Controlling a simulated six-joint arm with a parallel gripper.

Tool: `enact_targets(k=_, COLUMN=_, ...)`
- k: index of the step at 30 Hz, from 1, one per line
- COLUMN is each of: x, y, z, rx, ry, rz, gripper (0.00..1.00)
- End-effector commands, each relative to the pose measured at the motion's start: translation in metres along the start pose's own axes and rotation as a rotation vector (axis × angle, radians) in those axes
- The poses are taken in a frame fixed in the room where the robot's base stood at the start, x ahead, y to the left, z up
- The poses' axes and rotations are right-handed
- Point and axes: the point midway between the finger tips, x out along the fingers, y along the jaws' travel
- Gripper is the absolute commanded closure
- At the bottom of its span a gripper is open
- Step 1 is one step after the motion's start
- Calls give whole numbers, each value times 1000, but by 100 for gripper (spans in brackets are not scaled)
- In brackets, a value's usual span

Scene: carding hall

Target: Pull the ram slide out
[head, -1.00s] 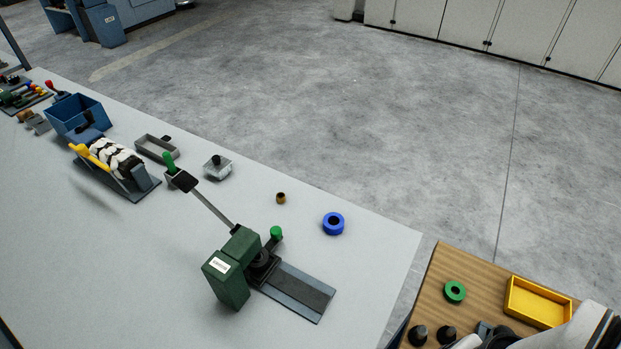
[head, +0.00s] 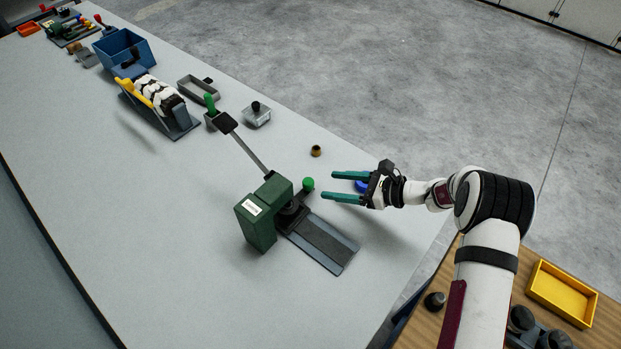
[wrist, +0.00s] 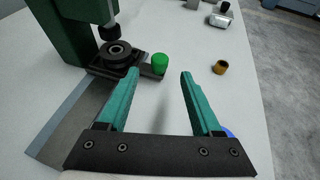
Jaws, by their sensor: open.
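The green press (head: 262,215) stands on the grey table with its long lever (head: 243,145) raised to the back left. Its ram slide (head: 293,212) is a dark block carrying a black round die, under the press head on a grey rail (head: 325,245). A green knob (head: 308,184) sticks up at the slide's side; it also shows in the wrist view (wrist: 160,62). My gripper (head: 328,185) is open and empty, its teal fingers pointing at the knob from the right. In the wrist view my gripper (wrist: 158,82) has the knob ahead of the fingertips, nearer the left finger and apart from both.
A blue ring (head: 361,186) is partly hidden behind my gripper. A small brown bushing (head: 316,151) stands beyond the knob. A grey block with a black knob (head: 257,115) and a grey tray (head: 198,88) lie farther back. The table front is clear.

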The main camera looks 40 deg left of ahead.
Motion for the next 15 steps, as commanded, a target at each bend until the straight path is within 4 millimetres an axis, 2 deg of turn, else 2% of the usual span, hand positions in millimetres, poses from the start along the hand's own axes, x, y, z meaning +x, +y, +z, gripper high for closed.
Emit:
enact_targets(k=3, x=33, y=1, z=0, rx=-1, ry=1, rz=3, gripper=34)
enact_targets(k=6, x=54, y=1, z=0, rx=-2, ry=2, rz=3, gripper=34)
enact_targets(k=10, x=72, y=1, z=0, rx=-2, ry=2, rz=2, gripper=34)
enact_targets(k=15, x=82, y=1, z=0, rx=-2, ry=2, rz=1, gripper=34)
